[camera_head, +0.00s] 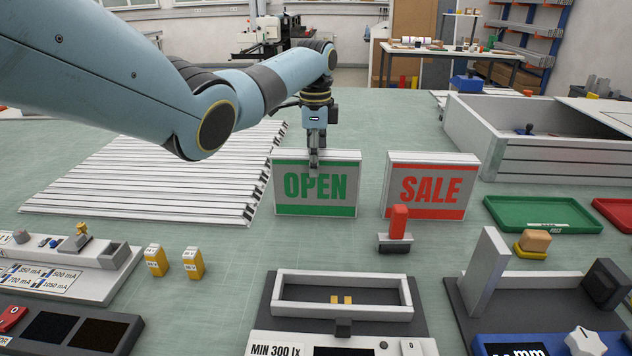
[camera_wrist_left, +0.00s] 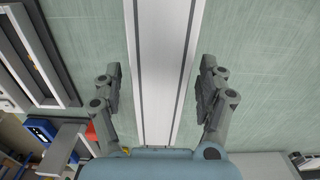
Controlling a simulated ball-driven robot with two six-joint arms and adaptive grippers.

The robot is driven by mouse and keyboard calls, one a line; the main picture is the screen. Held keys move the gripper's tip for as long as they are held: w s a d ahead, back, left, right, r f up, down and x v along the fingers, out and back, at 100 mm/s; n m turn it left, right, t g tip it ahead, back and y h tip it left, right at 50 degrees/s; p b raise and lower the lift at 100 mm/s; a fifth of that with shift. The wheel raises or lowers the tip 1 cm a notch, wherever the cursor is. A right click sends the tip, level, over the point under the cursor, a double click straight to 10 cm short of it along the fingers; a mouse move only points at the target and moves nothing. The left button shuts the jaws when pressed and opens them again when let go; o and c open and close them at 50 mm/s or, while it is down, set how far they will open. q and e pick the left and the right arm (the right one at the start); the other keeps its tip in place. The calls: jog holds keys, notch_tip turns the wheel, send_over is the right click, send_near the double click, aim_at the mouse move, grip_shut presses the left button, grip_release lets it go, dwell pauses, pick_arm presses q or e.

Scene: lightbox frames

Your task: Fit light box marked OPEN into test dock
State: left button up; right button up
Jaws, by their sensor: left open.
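The light box marked OPEN (camera_head: 298,209), white with green lettering and green bars, stands upright on the green bench. My left gripper (camera_head: 314,162) points down at its top edge in the head view. In the left wrist view the gripper (camera_wrist_left: 159,80) is open, its fingers on either side of the long pale box (camera_wrist_left: 166,50), with visible gaps. The test dock (camera_head: 300,309) is a white rectangular frame with two yellow contacts inside, at the front centre, and it is empty. My right gripper is not in view.
A SALE light box (camera_head: 431,213) stands to the right of OPEN. A red-handled stamp-like block (camera_head: 396,238) stands between it and the dock. Two yellow blocks (camera_head: 193,264) stand left of the dock. Slatted panels (camera_head: 150,180) lie behind left; a green tray (camera_head: 541,226) is at right.

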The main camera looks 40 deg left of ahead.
pick_arm(q)
jog(key=shift+f, duration=0.75)
grip_shut()
